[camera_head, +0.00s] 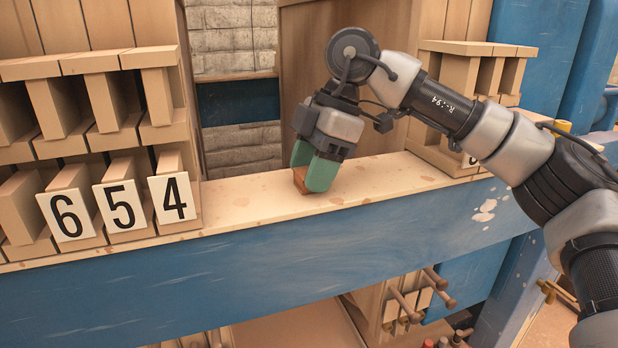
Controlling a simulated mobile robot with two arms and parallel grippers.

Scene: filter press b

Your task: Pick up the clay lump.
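The clay lump (300,181) is a small reddish-brown block on the pale, stained ledge (235,196) in the middle of the view. My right gripper (314,171) reaches down over it from the right. Its two green fingers are on either side of the lump, and the nearer finger hides part of it. The lump appears to rest on the ledge. I cannot tell whether both fingers press on it. My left gripper is not in view.
Wooden plates with number cards 6, 5 and 4 (121,207) stand left of the ledge's clear part. More wooden plates (470,75) stand at the right, behind my arm. A blue beam (250,262) runs along the ledge's front. Wooden parts with pegs (408,300) are below.

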